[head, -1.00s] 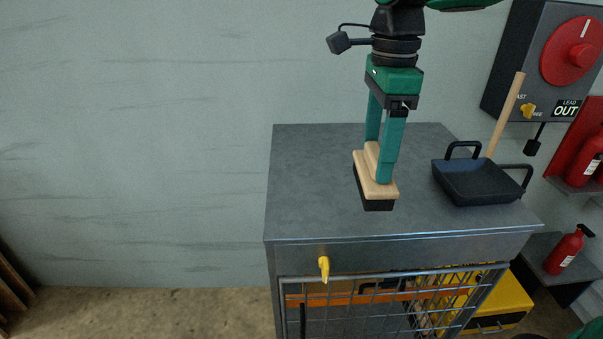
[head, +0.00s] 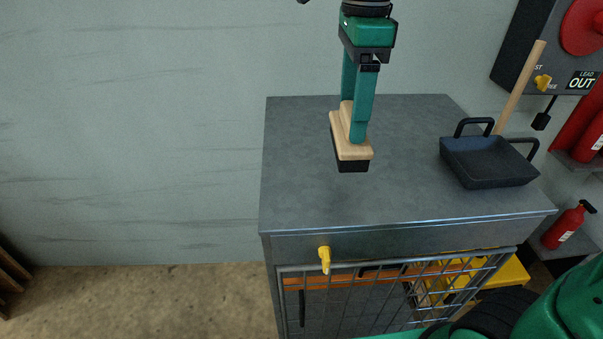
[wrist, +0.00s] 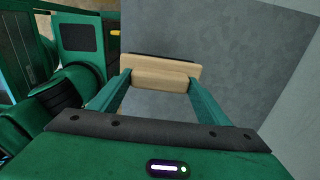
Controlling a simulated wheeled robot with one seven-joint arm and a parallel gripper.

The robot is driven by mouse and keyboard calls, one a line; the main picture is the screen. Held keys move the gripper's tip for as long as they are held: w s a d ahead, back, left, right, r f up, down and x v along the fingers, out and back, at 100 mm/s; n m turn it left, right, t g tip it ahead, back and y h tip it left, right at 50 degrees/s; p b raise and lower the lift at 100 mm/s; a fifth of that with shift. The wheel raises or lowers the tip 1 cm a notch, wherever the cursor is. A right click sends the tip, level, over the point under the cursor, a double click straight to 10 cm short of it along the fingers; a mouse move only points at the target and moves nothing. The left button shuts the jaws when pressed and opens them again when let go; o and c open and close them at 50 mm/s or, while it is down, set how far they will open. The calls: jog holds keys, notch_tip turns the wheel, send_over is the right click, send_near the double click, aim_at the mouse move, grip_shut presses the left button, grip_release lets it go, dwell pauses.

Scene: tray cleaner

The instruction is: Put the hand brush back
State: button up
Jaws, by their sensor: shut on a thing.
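The hand brush (head: 338,137) has a pale wooden back and handle with a dark bristle block below. My gripper (head: 354,122) is shut on its raised wooden grip, one green finger on each side. The brush is over the left part of the grey cabinet top (head: 400,200); I cannot tell whether its bristles touch the surface. In the wrist view the brush (wrist: 165,75) lies between the fingertips (wrist: 160,85), and its bristles are mostly hidden.
A dark two-handled tray (head: 490,162) stands at the right of the cabinet top, with a wooden stick (head: 520,85) behind it. A wire-mesh front with a yellow latch (head: 324,260) is below. A red extinguisher (head: 565,228) is at the right. The top's front middle is clear.

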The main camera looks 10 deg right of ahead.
jog(key=s+a+r, duration=0.1)
jog(key=s+a, duration=0.2)
jog(key=a, duration=0.4)
jog(key=s+a+r, duration=0.1)
jog(key=s+a, duration=0.2)
jog(key=a, duration=0.4)
jog(key=shift+w+d+f, duration=1.05)
jog(key=shift+w+f, duration=0.6)
jog(key=shift+f, duration=0.1)
jog(key=shift+w+d+f, duration=1.1)
jog(key=shift+w+f, duration=0.5)
jog(key=shift+f, duration=0.2)
jog(key=shift+w+d+f, duration=1.05)
jog(key=shift+w+f, duration=0.6)
jog(key=shift+f, duration=0.1)
jog(key=shift+f, duration=0.1)
jog(key=o, duration=1.1)
notch_tip(320, 180, up, 12)
